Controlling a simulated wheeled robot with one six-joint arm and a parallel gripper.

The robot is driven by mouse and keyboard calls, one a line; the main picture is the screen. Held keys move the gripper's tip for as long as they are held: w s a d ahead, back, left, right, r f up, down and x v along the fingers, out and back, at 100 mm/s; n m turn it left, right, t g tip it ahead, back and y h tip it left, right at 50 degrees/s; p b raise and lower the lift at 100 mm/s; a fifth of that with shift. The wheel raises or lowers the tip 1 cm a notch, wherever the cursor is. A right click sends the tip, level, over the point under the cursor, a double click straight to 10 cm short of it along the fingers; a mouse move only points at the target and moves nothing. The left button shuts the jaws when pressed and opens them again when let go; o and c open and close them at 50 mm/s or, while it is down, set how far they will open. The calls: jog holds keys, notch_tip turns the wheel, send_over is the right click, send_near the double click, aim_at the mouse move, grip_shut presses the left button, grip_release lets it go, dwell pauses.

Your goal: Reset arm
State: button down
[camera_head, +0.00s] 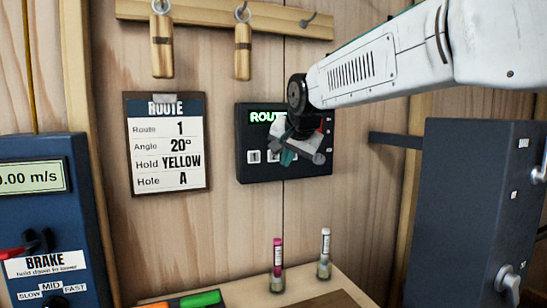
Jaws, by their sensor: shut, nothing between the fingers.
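My arm reaches in from the upper right, white with a dark wrist joint. My gripper (312,152) is in front of the black route panel (257,174) on the wooden wall and hides part of it. The gripper is shut and holds nothing. The panel has a lit green "ROUT" text at its top, and a few light buttons show below. I cannot tell whether the gripper touches the panel.
A route card (167,145) hangs left of the panel. A peg rail (225,18) with two wooden tags is above. A blue brake box (48,215) stands left, a dark cabinet (465,210) right. Two tubes (278,262) (324,252) stand on the shelf below.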

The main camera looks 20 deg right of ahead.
dwell(0.3)
jog(key=s+a+f+n+g, duration=0.1)
jog(key=s+f, duration=0.5)
jog(key=s, duration=0.6)
jog(key=s+a+f+n+g, duration=0.1)
jog(key=s+f+n+g, duration=0.3)
jog(key=s+f, duration=0.3)
jog(key=s+f+n+g+y, duration=0.1)
jog(key=s+f, duration=0.5)
jog(key=s, duration=1.1)
jog(key=n+g, duration=0.1)
jog(key=n, duration=0.1)
jog(key=shift+a+f+n+g, duration=0.3)
jog(key=shift+a+f, duration=0.1)
